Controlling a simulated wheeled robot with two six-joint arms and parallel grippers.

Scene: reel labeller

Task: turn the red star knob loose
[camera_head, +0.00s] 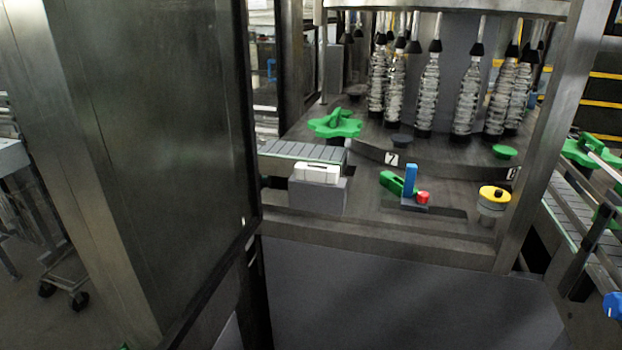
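A small red knob (423,197) sits low on the machine deck, on a dark grey block (414,207). It is too small to tell whether it is star-shaped or how tight it is. A blue upright piece (410,180) stands right beside it on the left, and a green lever-like part (392,183) lies to the left of that. Neither of my grippers shows in the head view.
A white-topped grey block (318,182) stands left on the deck, and a yellow-topped button post (493,200) right. Bottles (428,90) and green star wheels (335,123) are behind. A large dark cabinet (150,130) and a right frame post (551,120) flank the opening.

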